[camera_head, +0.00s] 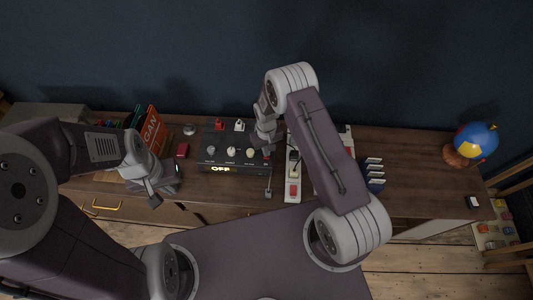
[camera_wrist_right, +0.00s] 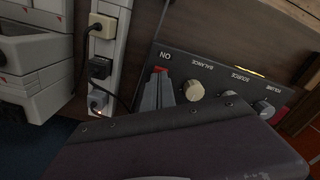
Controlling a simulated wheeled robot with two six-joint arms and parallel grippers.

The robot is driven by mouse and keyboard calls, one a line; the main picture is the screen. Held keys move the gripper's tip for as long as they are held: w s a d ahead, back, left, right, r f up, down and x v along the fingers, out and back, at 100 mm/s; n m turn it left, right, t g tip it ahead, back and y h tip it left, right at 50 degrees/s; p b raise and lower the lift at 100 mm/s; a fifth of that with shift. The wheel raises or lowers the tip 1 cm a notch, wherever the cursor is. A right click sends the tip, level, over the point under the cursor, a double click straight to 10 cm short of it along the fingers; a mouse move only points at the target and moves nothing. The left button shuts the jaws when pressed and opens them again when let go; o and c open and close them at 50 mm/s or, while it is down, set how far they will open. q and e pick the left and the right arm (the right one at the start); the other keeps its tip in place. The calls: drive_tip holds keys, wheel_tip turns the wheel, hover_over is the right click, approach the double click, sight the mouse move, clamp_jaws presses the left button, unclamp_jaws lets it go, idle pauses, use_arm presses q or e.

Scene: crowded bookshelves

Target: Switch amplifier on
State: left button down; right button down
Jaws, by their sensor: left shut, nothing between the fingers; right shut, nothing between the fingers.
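The black amplifier (camera_head: 228,152) sits on the wooden cabinet top, and its lit display reads OFF (camera_head: 220,168). In the right wrist view its panel (camera_wrist_right: 220,85) shows knobs marked BALANCE, SOURCE and VOLUME, and a red switch (camera_wrist_right: 160,70) beside the word ON. My right gripper (camera_head: 267,150) is over the amplifier's right end. Its closed, empty fingers (camera_wrist_right: 158,90) reach the red switch and cover part of it; I cannot tell if they touch. My left gripper (camera_head: 172,174) is shut and empty, left of the amplifier.
A white power strip (camera_head: 293,187) with plugs stands right of the amplifier; it also shows in the right wrist view (camera_wrist_right: 107,50). A small red box (camera_head: 182,150) and books (camera_head: 152,130) are at the left. A globe (camera_head: 475,138) stands at the far right.

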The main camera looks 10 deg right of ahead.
drive_tip(key=shift+f+b, duration=0.8)
drive_tip(key=shift+f, duration=0.15)
idle(0.9)
drive_tip(key=shift+r, duration=0.1)
wheel_tip(320, 180, up, 7)
drive_tip(key=p, duration=0.5)
idle(0.4)
